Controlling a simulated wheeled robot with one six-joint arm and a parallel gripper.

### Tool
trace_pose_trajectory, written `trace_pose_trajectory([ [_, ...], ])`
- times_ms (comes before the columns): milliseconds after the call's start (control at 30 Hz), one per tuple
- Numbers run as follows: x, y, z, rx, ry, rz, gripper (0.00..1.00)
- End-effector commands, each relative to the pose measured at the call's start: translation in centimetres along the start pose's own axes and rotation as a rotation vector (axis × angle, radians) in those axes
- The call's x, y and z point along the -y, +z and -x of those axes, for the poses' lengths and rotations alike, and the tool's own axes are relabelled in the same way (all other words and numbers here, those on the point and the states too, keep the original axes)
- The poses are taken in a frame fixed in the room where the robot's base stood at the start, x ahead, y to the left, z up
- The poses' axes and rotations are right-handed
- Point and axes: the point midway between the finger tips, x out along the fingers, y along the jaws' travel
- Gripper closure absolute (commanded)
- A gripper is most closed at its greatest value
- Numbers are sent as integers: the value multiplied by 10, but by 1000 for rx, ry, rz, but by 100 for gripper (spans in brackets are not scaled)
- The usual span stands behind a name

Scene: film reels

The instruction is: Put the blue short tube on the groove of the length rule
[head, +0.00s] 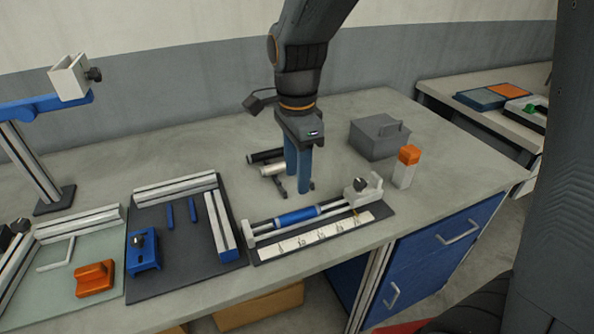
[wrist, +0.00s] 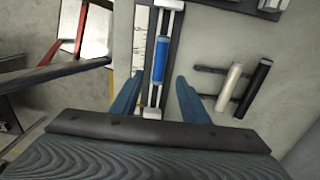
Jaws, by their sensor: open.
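The blue short tube (head: 297,216) lies lengthwise on the two rails of the length rule (head: 327,238), which rests flat on the table near its front edge. The tube also shows in the wrist view (wrist: 160,60), along the rule's groove. My gripper (head: 298,184) is open and empty, pointing down behind and above the rule. In the wrist view its blue fingers (wrist: 158,80) stand apart on either side of the rule's line, with the tube ahead between them. The fingers appear clear of the tube.
A black tube (head: 265,155) and a silver tube (head: 272,170) lie on a small rack just behind my gripper. A grey box (head: 378,138) and a white bottle with an orange cap (head: 405,167) stand to the right. A dark mat (head: 185,265) with metal bars lies left.

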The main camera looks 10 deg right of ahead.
Motion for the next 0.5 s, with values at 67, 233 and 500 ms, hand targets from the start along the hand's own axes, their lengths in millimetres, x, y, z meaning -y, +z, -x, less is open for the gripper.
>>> trace_pose_trajectory([
  [67, 0, -1, 4, 0, 0, 6, 59],
  [233, -11, -16, -1, -1, -10, 138, 59],
  [500, -55, -64, -25, -23, -45, 669, 59],
])
